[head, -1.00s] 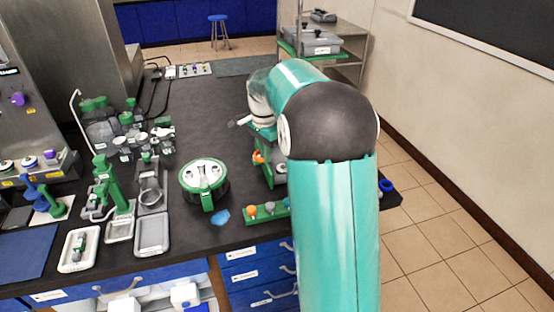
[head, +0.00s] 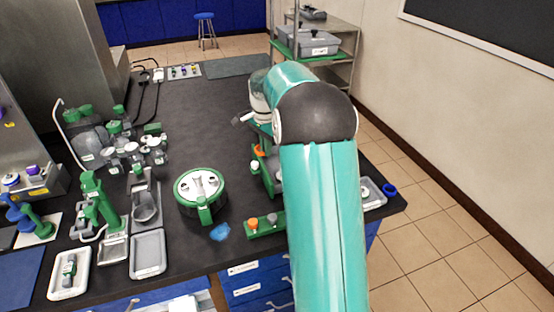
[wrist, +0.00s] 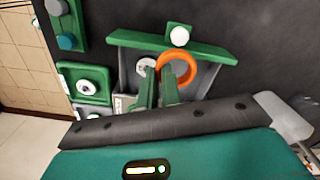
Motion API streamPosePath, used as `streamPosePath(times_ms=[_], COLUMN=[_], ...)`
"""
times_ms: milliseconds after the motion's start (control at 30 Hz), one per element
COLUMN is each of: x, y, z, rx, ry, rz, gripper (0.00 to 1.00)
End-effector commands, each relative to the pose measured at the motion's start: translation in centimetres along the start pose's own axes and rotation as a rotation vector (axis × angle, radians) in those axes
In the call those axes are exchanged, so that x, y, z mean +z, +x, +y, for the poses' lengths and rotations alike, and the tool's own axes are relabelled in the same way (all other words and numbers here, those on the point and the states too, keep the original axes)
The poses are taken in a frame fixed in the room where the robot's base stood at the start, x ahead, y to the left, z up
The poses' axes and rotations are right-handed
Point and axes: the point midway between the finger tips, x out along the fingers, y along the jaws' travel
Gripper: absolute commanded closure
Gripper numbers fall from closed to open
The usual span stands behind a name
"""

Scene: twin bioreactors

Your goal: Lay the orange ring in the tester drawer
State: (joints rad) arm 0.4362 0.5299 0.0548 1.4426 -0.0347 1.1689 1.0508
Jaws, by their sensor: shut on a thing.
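In the wrist view, my gripper (wrist: 158,88) has its two green fingers closed at the orange ring (wrist: 180,64). The ring's lower left rim is at the fingertips and most of its loop shows. It is over a grey, open-topped part of the green-fronted tester (wrist: 200,48), probably the drawer; I cannot tell whether the ring touches it. A white knob (wrist: 180,36) sits on the green bar. In the head view, the tester (head: 268,180) is partly behind my arm, with a bit of orange (head: 259,151) at it. My fingers are hidden there.
A green strip with knobs (head: 264,225) lies near the bench's front edge, beside a blue piece (head: 220,232). A round green-rimmed device (head: 201,190) stands left of it. A blue ring (head: 389,190) lies at the right edge.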

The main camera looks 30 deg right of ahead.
Motion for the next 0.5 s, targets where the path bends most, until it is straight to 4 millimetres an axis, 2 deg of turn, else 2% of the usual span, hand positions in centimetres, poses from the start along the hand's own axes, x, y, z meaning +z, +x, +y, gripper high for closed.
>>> streamPosePath(times_ms=[100, 300, 500], x=[-2.7, -5.5, -6.8], y=[1.3, 4.9, 6.6], z=[-0.9, -2.0, -2.7], rx=[-0.001, 0.0, -0.001], ry=[0.005, 0.004, 0.003], rz=[-0.001, -0.001, 0.0], gripper=[1.0, 1.0, 1.0])
